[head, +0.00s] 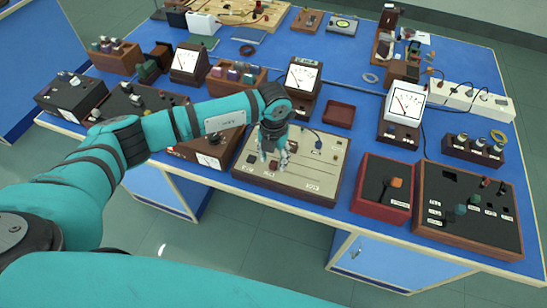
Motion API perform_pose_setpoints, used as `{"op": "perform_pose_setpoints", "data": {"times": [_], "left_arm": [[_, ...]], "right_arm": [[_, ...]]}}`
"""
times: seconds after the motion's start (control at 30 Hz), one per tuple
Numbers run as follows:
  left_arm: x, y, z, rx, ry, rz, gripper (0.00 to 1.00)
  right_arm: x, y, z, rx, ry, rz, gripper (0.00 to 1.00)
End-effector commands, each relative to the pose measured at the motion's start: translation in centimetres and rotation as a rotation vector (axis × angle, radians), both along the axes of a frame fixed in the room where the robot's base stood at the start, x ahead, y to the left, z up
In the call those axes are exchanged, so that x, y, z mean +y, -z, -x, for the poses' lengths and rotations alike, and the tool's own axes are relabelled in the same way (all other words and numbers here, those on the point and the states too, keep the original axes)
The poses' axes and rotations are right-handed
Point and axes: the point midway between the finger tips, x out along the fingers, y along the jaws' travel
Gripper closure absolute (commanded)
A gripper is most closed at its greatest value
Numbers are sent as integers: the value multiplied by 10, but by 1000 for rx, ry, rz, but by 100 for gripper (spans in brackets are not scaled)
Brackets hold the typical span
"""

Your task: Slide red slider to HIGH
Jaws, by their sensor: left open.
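A beige slider panel (325,165) in a dark wooden frame lies near the front edge of the blue bench, with slots and small labels too small to read. My left gripper (273,160) hangs fingers down over the left-middle part of the panel, jaws open. It covers part of the panel beneath. I cannot make out the red slider; it may be hidden by the gripper or too small to tell. Whether the fingertips touch the panel is unclear. My right gripper is not in view.
A red box with an orange-topped lever (369,205) and a dark control panel (445,225) stand right of the slider panel. Analog meters (302,78) stand behind it. A wooden instrument (210,158) sits close on the left, under my arm. A dark red tray (339,114) lies behind.

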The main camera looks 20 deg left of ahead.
Motion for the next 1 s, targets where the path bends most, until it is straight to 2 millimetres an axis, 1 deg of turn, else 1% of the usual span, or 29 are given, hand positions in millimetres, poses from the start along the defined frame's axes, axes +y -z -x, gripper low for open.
{"op": "perform_pose_setpoints", "data": {"times": [0.1, 0.2, 0.5, 0.83, 1.0], "left_arm": [[0, 13, 0, 1, 0, -1, 56], [0, 18, 0, 0, 1, -1, 56], [0, 21, 0, -1, 1, 0, 56], [0, 20, 0, -1, 1, 0, 99], [0, 20, 0, -1, 0, 0, 100]], "right_arm": [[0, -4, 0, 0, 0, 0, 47], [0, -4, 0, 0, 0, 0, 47], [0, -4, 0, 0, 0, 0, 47], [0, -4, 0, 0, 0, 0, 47], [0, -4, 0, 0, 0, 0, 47]]}}
